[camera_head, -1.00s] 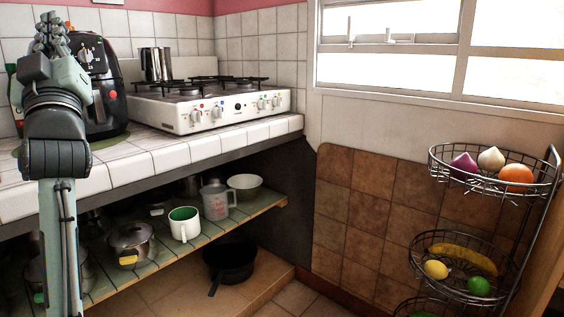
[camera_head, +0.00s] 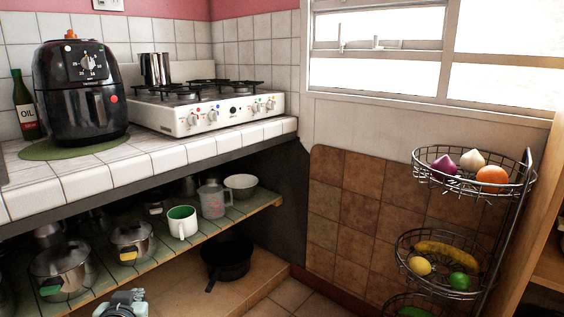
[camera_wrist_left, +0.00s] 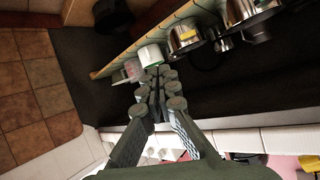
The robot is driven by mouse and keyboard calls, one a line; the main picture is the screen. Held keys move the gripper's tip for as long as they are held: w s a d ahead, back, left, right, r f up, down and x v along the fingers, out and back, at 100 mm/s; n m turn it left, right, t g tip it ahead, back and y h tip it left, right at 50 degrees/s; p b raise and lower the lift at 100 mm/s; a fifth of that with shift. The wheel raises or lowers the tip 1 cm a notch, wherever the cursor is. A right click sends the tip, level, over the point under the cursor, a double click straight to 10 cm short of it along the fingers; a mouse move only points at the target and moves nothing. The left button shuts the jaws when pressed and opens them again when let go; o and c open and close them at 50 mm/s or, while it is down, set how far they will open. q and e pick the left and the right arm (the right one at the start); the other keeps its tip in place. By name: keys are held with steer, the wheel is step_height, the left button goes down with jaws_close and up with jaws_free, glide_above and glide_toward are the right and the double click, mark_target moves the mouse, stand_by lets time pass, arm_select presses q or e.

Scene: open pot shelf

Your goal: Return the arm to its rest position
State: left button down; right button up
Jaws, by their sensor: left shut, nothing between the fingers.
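My left gripper shows only in part at the bottom edge of the head view (camera_head: 122,303), low in front of the open shelf. In the left wrist view its fingers (camera_wrist_left: 160,85) are together, shut and empty. Behind the fingers in that view are the white-and-green mug (camera_wrist_left: 151,56) and the shelf edge (camera_wrist_left: 150,40), seen turned over. I cannot tell the exact gap from the fingers to the shelf. Most of the left arm is out of the head view. My right gripper is not in view.
The open shelf (camera_head: 222,227) holds pots, a mug (camera_head: 182,222) and a measuring cup (camera_head: 212,201). A dark pan (camera_head: 228,258) stands below. The counter above carries an air fryer (camera_head: 80,95) and a stove (camera_head: 210,112). A wire fruit rack (camera_head: 500,230) stands at the right.

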arm_select(q)
steer(key=s+d+f+m+g+h, duration=0.1)
steer(key=s+f+g, duration=0.3)
steer(key=s+f, duration=0.7)
steer(key=s+d+f+m+g+h+p, duration=0.1)
steer(key=s+d+f+m+g, duration=0.1)
steer(key=s+f, duration=0.9)
steer(key=s+d+g, duration=0.1)
steer(key=s+g, duration=0.1)
steer(key=shift+s+d+f+g+h, duration=0.25)
steer(key=shift+s+d+g+h, duration=0.05)
steer(key=shift+s, duration=0.05)
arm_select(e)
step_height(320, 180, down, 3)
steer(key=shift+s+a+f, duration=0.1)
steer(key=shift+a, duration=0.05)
